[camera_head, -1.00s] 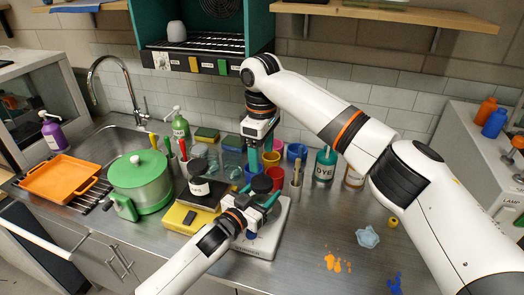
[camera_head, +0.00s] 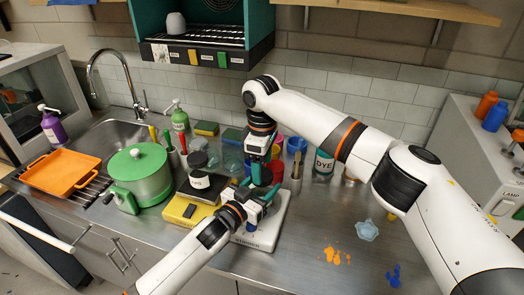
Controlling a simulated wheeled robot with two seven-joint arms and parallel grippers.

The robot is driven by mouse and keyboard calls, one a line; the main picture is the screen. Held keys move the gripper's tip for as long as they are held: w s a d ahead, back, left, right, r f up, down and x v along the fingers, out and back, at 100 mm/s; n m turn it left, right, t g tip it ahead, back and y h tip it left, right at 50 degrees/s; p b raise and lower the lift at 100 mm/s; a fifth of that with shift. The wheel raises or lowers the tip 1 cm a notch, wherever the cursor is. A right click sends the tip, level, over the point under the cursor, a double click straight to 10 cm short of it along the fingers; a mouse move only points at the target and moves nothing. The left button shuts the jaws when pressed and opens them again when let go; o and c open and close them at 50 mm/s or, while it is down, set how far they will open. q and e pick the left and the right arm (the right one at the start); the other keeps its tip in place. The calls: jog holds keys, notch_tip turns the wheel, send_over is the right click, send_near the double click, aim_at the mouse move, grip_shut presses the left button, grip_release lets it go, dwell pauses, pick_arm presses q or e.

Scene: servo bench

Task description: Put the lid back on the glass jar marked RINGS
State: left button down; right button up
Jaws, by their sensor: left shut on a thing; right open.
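My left gripper (camera_head: 256,198) comes in from the lower left, above the white stirrer (camera_head: 275,215). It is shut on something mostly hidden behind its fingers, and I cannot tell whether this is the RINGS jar. My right gripper (camera_head: 260,172) points down directly above the left one, its teal fingers open and close to it. The two grippers overlap in the picture, so any jar mouth or lid between them is hidden. A dark-lidded jar with a white label (camera_head: 200,182) stands left of the grippers; its label is too small to read.
A green pot (camera_head: 141,178) and an orange tray (camera_head: 60,172) stand at the left. A yellow scale (camera_head: 180,209) lies left of the stirrer. Brushes in a holder (camera_head: 296,172) and a DYE bottle (camera_head: 323,164) stand close on the right. The front right bench is clear except for paint splats and a crumpled blue cloth (camera_head: 367,231).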

jog(key=shift+f, duration=1)
jog(key=c, duration=1)
jog(key=m, duration=0.5)
jog(key=o, duration=1.1)
jog(key=shift+c, duration=0.2)
jog(key=shift+r, duration=0.1)
